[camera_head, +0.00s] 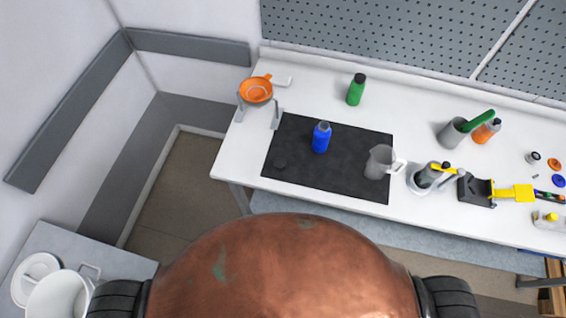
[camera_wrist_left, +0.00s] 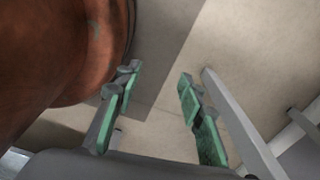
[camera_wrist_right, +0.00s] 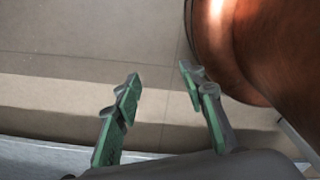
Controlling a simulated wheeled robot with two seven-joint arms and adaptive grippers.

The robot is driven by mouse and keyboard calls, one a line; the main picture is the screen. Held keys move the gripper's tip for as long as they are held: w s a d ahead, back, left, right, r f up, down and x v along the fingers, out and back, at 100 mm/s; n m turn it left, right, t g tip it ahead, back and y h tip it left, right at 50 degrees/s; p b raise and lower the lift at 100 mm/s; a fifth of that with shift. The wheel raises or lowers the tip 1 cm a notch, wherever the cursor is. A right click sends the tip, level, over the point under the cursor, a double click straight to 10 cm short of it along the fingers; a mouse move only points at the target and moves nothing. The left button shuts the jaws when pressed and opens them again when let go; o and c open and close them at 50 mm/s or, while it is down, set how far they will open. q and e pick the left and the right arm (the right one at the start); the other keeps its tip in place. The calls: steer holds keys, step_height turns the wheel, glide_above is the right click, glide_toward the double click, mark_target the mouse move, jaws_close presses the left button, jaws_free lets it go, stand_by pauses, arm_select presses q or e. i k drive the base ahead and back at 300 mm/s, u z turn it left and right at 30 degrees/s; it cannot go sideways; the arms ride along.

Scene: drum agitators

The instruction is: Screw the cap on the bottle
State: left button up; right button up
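A blue bottle (camera_head: 321,138) stands upright on the black mat (camera_head: 345,185) on the white table. Its grey neck shows no cap on top. A faint dark round thing (camera_head: 280,162) lies on the mat left of the bottle; it may be the cap, but it is too dark to be sure. My left gripper (camera_wrist_left: 158,77) is open and empty over the floor, away from the table top. My right gripper (camera_wrist_right: 160,74) is also open and empty, low beside a pale edge. Neither gripper shows in the head view.
A green bottle (camera_head: 356,90) stands behind the mat, and an orange funnel (camera_head: 256,91) sits on a stand at back left. The mat's front is clear.

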mark_target(323, 132)
steer(key=z, duration=0.55)
steer(key=k, duration=0.55)
steer(key=z, duration=0.4)
